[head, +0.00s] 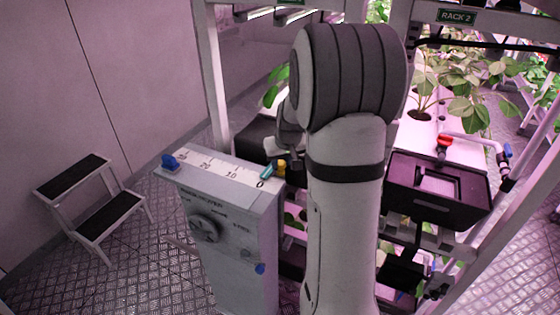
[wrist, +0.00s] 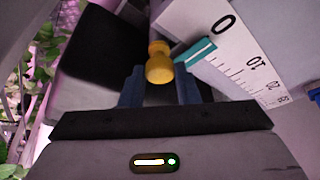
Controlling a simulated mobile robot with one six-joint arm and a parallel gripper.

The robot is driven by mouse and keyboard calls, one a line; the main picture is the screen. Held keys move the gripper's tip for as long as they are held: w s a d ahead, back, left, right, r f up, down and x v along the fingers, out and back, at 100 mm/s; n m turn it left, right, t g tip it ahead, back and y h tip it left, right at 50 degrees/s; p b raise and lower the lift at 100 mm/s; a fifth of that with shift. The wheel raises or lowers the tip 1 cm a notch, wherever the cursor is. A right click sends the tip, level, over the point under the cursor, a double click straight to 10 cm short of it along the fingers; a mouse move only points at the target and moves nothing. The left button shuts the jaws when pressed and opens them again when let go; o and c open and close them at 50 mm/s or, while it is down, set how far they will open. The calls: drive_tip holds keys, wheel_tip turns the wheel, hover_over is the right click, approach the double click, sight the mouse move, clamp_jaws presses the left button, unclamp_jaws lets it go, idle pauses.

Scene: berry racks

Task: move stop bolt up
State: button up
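The yellow knob of what looks like the stop bolt (wrist: 159,66) stands at the 0 end of a white scale (wrist: 245,62) in the wrist view. It also shows in the head view (head: 281,168) beside my arm. My gripper (wrist: 160,80) is open, with one blue-grey finger on each side of the knob and a small gap visible on both sides. I cannot tell how deep the knob sits between the fingers. A teal pointer (wrist: 195,52) lies at the 0 mark, beside the knob. In the head view my arm hides most of the gripper.
The scale tops a grey box (head: 235,245) with a round dial (head: 205,226). A blue piece (head: 169,161) sits at the scale's far left end. A step stool (head: 95,200) stands left. A black tray (head: 438,190) and rack plants (head: 470,85) are right of my arm.

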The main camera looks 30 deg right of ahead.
clamp_jaws()
drive_tip(key=shift+w+r+p, duration=0.1)
drive_tip(key=shift+r+p, duration=0.8)
drive_tip(key=shift+r, duration=1.4)
drive_tip(key=shift+o, duration=1.9)
unclamp_jaws()
drive_tip(key=shift+o, duration=0.6)
drive_tip(key=v, duration=0.7)
drive_tip(key=shift+s+r+b, duration=0.25)
drive_tip(key=shift+r+b, duration=0.05)
drive_tip(key=shift+b, duration=0.15)
drive_tip(key=s+a+f, duration=0.1)
drive_tip(key=s+a, duration=0.7)
drive_tip(key=s, duration=0.3)
drive_tip(key=s+a+f+n+g, duration=0.1)
drive_tip(key=s+a, duration=0.7)
drive_tip(key=s, duration=0.4)
drive_tip(key=shift+a+f+y, duration=0.25)
drive_tip(key=shift+f+y, duration=0.05)
